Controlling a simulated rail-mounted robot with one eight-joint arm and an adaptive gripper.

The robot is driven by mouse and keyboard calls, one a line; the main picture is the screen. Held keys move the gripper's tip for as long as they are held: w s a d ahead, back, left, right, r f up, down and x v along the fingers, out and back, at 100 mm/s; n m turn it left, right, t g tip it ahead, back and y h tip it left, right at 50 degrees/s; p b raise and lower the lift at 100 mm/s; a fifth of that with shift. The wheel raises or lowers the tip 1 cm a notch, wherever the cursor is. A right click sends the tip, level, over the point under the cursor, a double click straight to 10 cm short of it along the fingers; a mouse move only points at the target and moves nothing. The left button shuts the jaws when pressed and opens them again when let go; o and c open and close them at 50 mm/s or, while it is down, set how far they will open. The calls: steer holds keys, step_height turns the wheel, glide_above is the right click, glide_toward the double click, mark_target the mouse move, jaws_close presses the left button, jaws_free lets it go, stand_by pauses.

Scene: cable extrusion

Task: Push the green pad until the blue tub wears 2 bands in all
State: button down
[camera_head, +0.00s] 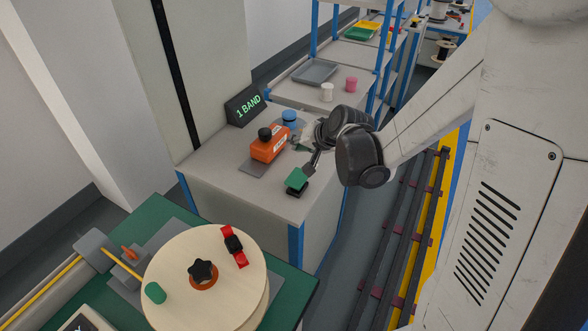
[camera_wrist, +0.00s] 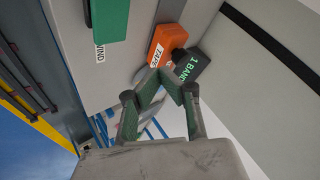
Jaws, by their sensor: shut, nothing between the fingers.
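The green pad (camera_head: 297,178) stands on a dark base at the front right corner of the grey bench. It also shows in the wrist view (camera_wrist: 108,18) at the upper left, with a white label partly cut off. The blue tub (camera_head: 289,117) stands further back, behind an orange tape unit (camera_head: 268,143); any band on it is too small to make out. A black display (camera_head: 246,105) reads "1 BAND". My gripper (camera_wrist: 160,72) is shut and empty. In the head view it is over the bench's right side, behind the pad, and looks apart from it.
The orange tape unit (camera_wrist: 166,42) and the display (camera_wrist: 190,65) lie beyond my fingertips in the wrist view. A wooden reel (camera_head: 190,285) sits on a green table in front. Shelves with a grey tray (camera_head: 315,72), white and pink tubs are behind.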

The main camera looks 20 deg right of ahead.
mark_target(297, 176)
steer(key=shift+f, duration=0.15)
stand_by(0.3)
step_height(297, 176, down, 8)
steer(key=b, duration=0.5)
steer(key=shift+b, duration=0.4)
steer(key=shift+f+b, duration=0.3)
steer(key=shift+b, duration=0.15)
stand_by(0.6)
steer(key=shift+f+b, duration=0.45)
steer(key=shift+b, duration=0.1)
steer(key=shift+f+b, duration=1.35)
stand_by(1.6)
steer(key=shift+r, duration=0.15)
steer(key=shift+r+p, duration=1.1)
steer(key=shift+r, duration=0.65)
